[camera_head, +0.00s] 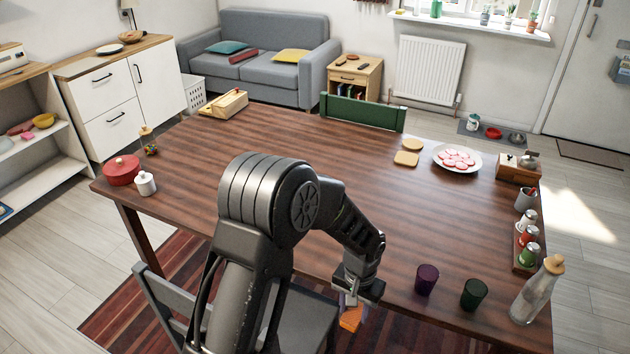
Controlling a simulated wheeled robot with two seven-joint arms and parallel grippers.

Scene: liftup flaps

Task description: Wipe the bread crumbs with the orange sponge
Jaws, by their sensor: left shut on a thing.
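The orange sponge (350,319) shows at the bottom centre, just below my left gripper (350,301). My left gripper points down and is shut on the sponge, in front of the near edge of the brown wooden table (200,165). The fingers are small and partly hidden by my wrist. I cannot make out any bread crumbs; my left arm covers part of the table's near middle. Two bread slices (405,158) lie near the table's far side. My right gripper is not in view.
A purple cup (426,279), a dark green cup (473,293) and a corked glass bottle (537,291) stand at the near right. A plate of sliced meat (440,164) is at the back right. A red pot (122,170) stands left. The table's middle looks clear.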

